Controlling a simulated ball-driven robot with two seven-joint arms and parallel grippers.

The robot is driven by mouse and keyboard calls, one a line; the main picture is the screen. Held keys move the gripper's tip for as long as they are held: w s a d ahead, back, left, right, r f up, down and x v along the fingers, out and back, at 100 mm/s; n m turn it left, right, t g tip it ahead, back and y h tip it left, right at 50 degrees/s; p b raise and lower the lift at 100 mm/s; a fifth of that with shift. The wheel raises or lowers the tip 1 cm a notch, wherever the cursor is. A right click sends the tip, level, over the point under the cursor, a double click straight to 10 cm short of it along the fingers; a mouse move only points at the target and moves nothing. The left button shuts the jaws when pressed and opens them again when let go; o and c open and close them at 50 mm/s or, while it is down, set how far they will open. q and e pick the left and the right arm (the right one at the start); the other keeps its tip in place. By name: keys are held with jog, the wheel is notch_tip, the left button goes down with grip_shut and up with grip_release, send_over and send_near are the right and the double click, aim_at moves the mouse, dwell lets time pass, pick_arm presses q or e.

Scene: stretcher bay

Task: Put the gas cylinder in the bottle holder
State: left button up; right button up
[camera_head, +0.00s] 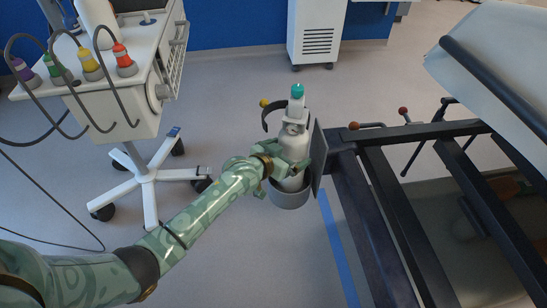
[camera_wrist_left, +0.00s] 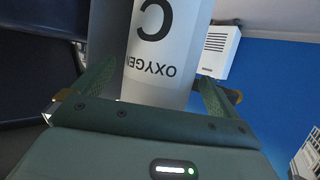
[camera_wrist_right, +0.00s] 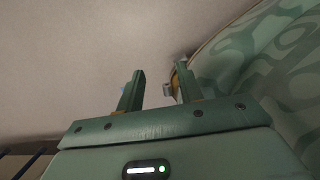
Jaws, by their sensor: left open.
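The gas cylinder (camera_head: 294,134) is white with a teal top and stands about upright. Its lower end appears to sit inside the grey cup of the bottle holder (camera_head: 291,200), against the holder's dark back plate (camera_head: 318,158). The cup's inside is mostly hidden. My left gripper (camera_head: 288,168) is around the cylinder's lower body, just above the cup. In the left wrist view the cylinder (camera_wrist_left: 158,45), lettered OXYGEN, stands between the spread fingers of this gripper (camera_wrist_left: 155,80). In the right wrist view my right gripper (camera_wrist_right: 160,80) is open and empty.
The holder is at the end of the dark stretcher frame (camera_head: 365,210), with red-knobbed levers (camera_head: 403,112) nearby. A black curved arm (camera_head: 267,115) with a yellow knob stands beside the cylinder. A white wheeled cart (camera_head: 125,95) is at left; a white cabinet (camera_head: 317,35) stands behind.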

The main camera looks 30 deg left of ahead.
pick_arm(q)
jog(key=p+v, duration=0.1)
jog(key=v, duration=0.2)
jog(key=p+v, duration=0.2)
jog(key=shift+s+r, duration=0.15)
jog(key=shift+r, duration=0.4)
jog(key=p+v, duration=0.3)
jog(key=v, duration=0.2)
jog(key=s+a+f+g+y, duration=0.15)
jog(key=s+f+g, duration=0.25)
jog(key=s+f, duration=0.95)
jog(key=s+a+f+g+y, duration=0.1)
jog(key=s+a+f+g, duration=0.15)
jog(key=s+f, duration=1.15)
jog(key=s+f+g, duration=0.2)
jog(key=s+g, duration=0.2)
jog(key=s, duration=1.5)
jog(key=s+f+m+g+y, duration=0.1)
jog(key=s+g, duration=0.3)
jog(key=s, duration=1.6)
jog(key=shift+f, duration=0.8)
pick_arm(e)
jog(key=s+a+r+m+y, duration=0.1)
jog(key=s+m, duration=0.1)
jog(key=s, duration=0.7)
jog(key=shift+s+a+r+g, duration=0.2)
jog(key=shift+s+g, duration=0.05)
jog(key=shift+g, duration=0.05)
